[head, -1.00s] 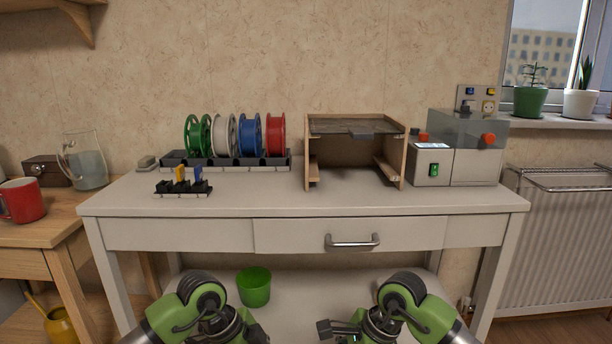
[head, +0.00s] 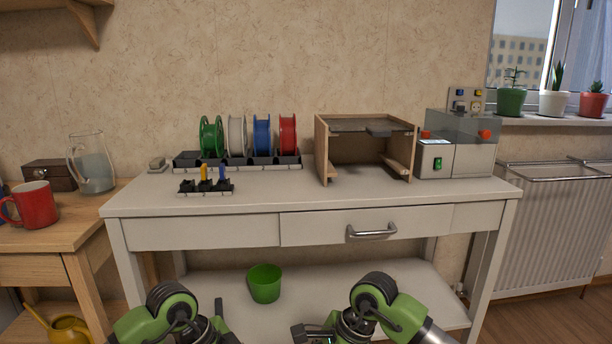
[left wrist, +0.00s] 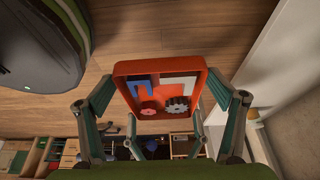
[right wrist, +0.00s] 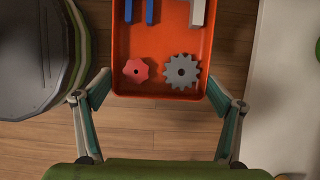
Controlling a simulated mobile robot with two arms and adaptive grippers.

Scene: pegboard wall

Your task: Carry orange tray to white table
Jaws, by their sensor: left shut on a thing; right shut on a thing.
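The orange tray (left wrist: 159,68) is held between my two grippers, above the wooden floor; it shows in both wrist views. In the right wrist view the tray (right wrist: 148,50) carries a small red gear, a larger grey gear, blue pieces and a pale grey piece. My left gripper (left wrist: 160,80) and my right gripper (right wrist: 160,82) are each shut on the tray at opposite ends. The tray is below the head view, where only my arms show. The white table (head: 250,205) stands ahead, with a drawer and a lower shelf.
On the tabletop stand a spool rack (head: 240,160), a small holder (head: 206,188), an open wooden box (head: 322,150) and a grey machine (head: 470,158). The front middle of the tabletop is clear. A green cup (head: 264,284) stands on the lower shelf. A wooden table (head: 45,240) is at left.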

